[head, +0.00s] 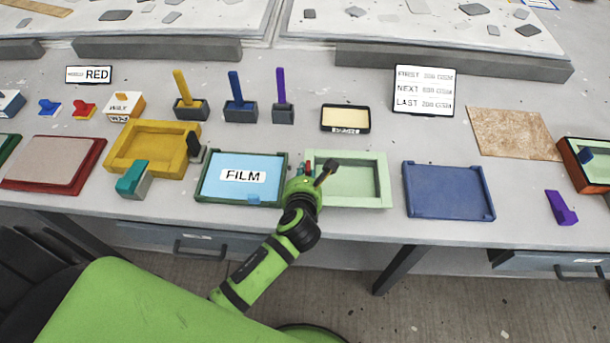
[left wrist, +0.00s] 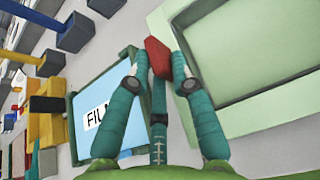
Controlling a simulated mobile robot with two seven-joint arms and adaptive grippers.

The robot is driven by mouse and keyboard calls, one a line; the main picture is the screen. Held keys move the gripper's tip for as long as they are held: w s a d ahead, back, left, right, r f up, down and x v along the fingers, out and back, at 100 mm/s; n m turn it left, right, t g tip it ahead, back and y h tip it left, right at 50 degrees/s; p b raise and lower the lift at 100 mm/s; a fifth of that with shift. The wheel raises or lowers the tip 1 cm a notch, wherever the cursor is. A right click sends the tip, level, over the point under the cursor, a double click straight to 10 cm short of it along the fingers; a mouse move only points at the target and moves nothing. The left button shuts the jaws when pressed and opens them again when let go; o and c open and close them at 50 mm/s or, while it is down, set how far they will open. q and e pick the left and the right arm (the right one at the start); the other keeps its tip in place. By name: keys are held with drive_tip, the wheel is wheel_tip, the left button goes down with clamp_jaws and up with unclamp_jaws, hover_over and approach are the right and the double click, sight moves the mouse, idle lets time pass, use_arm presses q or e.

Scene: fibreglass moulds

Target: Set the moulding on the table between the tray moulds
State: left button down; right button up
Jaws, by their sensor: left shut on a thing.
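My left gripper (head: 308,170) is over the gap between the tray with the blue FILM sheet (head: 215,177) and the pale green tray mould (head: 376,163). In the left wrist view its fingers (left wrist: 159,68) are shut on a small red piece (left wrist: 158,52), which appears to be the moulding. The pale green tray also shows there (left wrist: 245,112), as does the FILM tray (left wrist: 82,137). In the head view the gripper mostly hides the piece, and I cannot tell whether it touches the table. My right gripper is not in view.
A yellow tray (head: 118,160) and a red-rimmed tray (head: 96,165) lie to the left; a blue tray (head: 445,190) lies to the right. A teal-and-grey tool (head: 133,180) stands before the yellow tray. Brushes in dark holders and a cream pad (head: 345,118) stand behind. Bare table separates the pale green and blue trays.

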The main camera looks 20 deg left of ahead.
use_arm(q)
drive_tip(key=shift+f, duration=0.4)
drive_tip(key=c, duration=1.1)
unclamp_jaws()
drive_tip(key=v, duration=1.2)
